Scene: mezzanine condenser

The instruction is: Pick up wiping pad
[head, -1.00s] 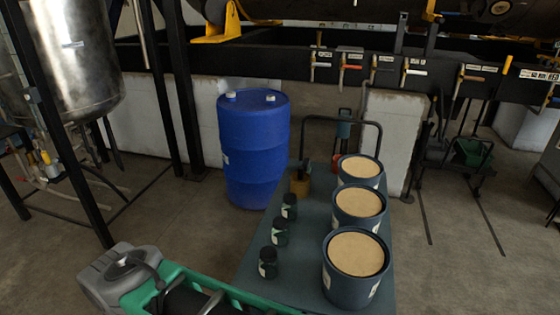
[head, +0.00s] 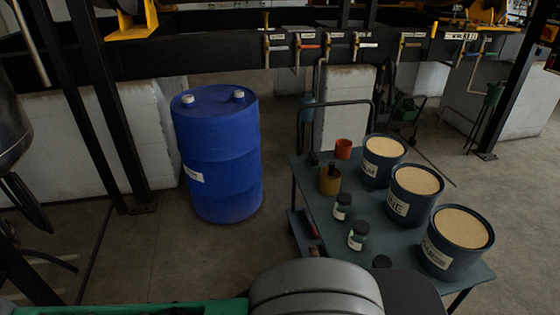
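I cannot make out a wiping pad in the head view. A teal cart (head: 318,212) stands right of centre. On it are three large dark-blue tubs with tan tops: a far one (head: 376,172), a middle one (head: 400,205) and a near one (head: 446,255). Along its left side are a red cup (head: 343,149), a mustard container (head: 329,183) with a dark object at it, and small dark jars (head: 358,236). A grey and black rounded body at the bottom hides the cart's near left part. My gripper is not in view.
A blue drum (head: 217,155) stands on the floor left of the cart, with a gap between them. A black post (head: 120,110) and pale concrete blocks (head: 345,105) stand behind. A cart handle (head: 335,104) rises at the far end. Floor at the lower left is partly clear.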

